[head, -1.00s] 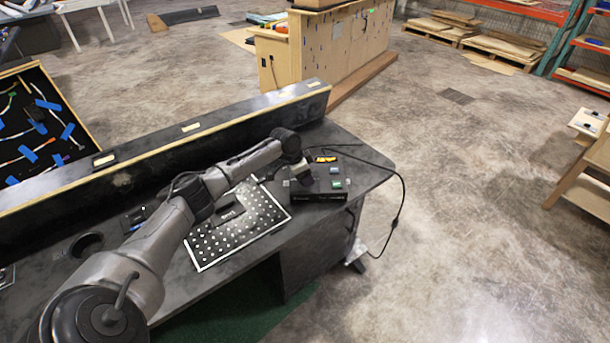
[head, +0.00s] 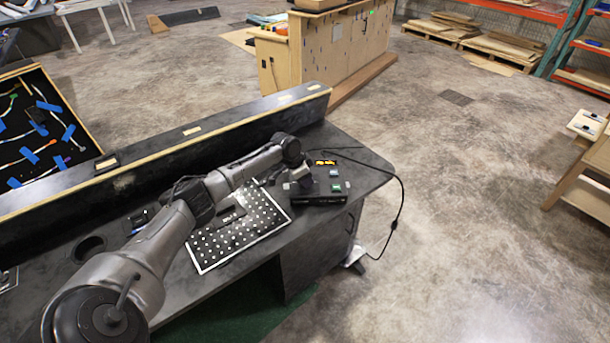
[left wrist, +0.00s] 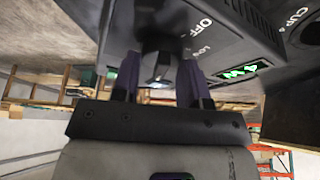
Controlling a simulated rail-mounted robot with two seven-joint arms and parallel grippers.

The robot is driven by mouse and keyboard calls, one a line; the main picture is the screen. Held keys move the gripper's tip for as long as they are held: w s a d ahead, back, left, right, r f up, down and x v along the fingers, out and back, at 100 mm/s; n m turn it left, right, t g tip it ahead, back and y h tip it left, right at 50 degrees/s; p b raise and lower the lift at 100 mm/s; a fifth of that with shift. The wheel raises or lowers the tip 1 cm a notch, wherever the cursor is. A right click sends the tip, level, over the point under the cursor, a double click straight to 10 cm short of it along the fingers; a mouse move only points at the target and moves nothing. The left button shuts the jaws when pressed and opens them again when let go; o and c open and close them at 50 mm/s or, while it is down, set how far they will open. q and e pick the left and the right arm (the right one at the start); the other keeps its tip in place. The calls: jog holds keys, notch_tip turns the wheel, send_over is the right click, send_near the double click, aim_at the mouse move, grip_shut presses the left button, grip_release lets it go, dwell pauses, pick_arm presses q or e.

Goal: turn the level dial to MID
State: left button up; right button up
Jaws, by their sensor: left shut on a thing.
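The black console box (head: 325,198) sits at the right end of the dark workbench. My left gripper (head: 300,186) is over the console's left part in the head view. In the left wrist view, the two dark purplish fingers of my left gripper (left wrist: 158,82) are shut on the dark level dial (left wrist: 160,62), one on each side. Printing beside the dial reads OFF, with a smaller partly readable label below it. The dial's pointer and the MID mark cannot be made out. A lit green display (left wrist: 242,72) shows beside the dial. My right gripper is not in view.
A perforated board (head: 215,250) lies left of the console. A long raised dark ledge (head: 150,160) runs along the bench's back. A small yellow-and-black thing (head: 326,162) lies behind the console. A black cable (head: 402,195) hangs off the bench's right end.

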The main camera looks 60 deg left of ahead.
pick_arm(q)
jog(key=n+p, duration=0.2)
jog(key=p, duration=0.1)
jog(key=n+y+p, duration=0.1)
jog(key=n+p, duration=0.1)
jog(key=p, duration=0.2)
jog(key=n+y+p, duration=0.1)
jog(key=n+p, duration=0.1)
jog(key=p, duration=0.2)
jog(key=shift+d+r, duration=0.1)
jog(key=shift+r, duration=0.2)
jog(key=shift+f+n+g+y+p, duration=0.1)
jog(key=shift+n+g+y+p, duration=0.3)
jog(key=shift+n+p, duration=0.5)
jog(key=shift+f+n+p, duration=0.1)
jog(key=shift+n+p, duration=0.2)
jog(key=shift+n, duration=0.3)
jog(key=shift+f+y, duration=0.1)
jog(key=shift+y, duration=0.2)
jog(key=o, duration=0.9)
jog(key=shift+c, duration=0.2)
